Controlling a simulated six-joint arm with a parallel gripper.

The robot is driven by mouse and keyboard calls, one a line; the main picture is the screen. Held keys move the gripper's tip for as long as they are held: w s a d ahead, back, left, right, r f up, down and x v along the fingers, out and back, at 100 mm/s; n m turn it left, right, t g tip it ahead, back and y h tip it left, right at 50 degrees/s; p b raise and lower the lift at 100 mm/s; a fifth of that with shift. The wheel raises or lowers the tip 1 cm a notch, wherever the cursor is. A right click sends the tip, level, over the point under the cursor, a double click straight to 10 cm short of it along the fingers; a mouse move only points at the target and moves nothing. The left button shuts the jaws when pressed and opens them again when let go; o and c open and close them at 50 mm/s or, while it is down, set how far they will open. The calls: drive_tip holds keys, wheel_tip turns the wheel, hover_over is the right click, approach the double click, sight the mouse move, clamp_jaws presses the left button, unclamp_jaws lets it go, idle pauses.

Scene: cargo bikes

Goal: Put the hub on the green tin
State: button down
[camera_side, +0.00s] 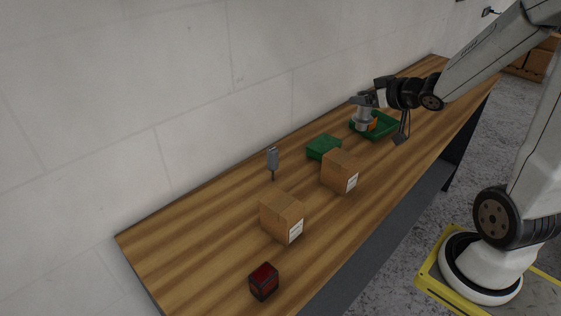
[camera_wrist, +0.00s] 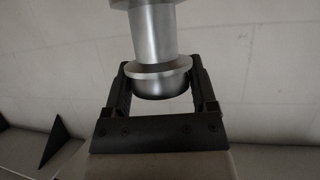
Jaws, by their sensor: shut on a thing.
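My gripper (camera_side: 372,101) is at the far part of the bench, above and beside an open green tray (camera_side: 389,131). It is shut on the hub (camera_side: 362,117), a silver flanged cylinder. The wrist view shows the hub (camera_wrist: 157,45) between the two black fingers of my gripper (camera_wrist: 160,80). In the side view the hub is over the tray's left side; I cannot tell whether it touches the tray. A green box-shaped tin (camera_side: 323,147) stands on the bench, nearer the camera than the tray, with its top clear.
An orange thing (camera_side: 372,125) shows in the tray. One cardboard box (camera_side: 340,171) stands close in front of the green tin, another (camera_side: 282,216) nearer. A grey upright tool (camera_side: 272,158) stands near the wall. A dark red block (camera_side: 264,281) is at the near end.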

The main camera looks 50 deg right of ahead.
drive_tip(key=shift+a+r, duration=0.25)
drive_tip(key=shift+a, duration=0.2)
drive_tip(key=s+d+f+x, duration=0.1)
drive_tip(key=d+f+x, duration=0.1)
drive_tip(key=x, duration=1.4)
drive_tip(key=shift+s, duration=0.25)
drive_tip(key=shift+f, duration=0.25)
drive_tip(key=shift+w+d+f, duration=0.1)
drive_tip(key=shift+w+f, duration=0.1)
drive_tip(key=shift+f, duration=1.55)
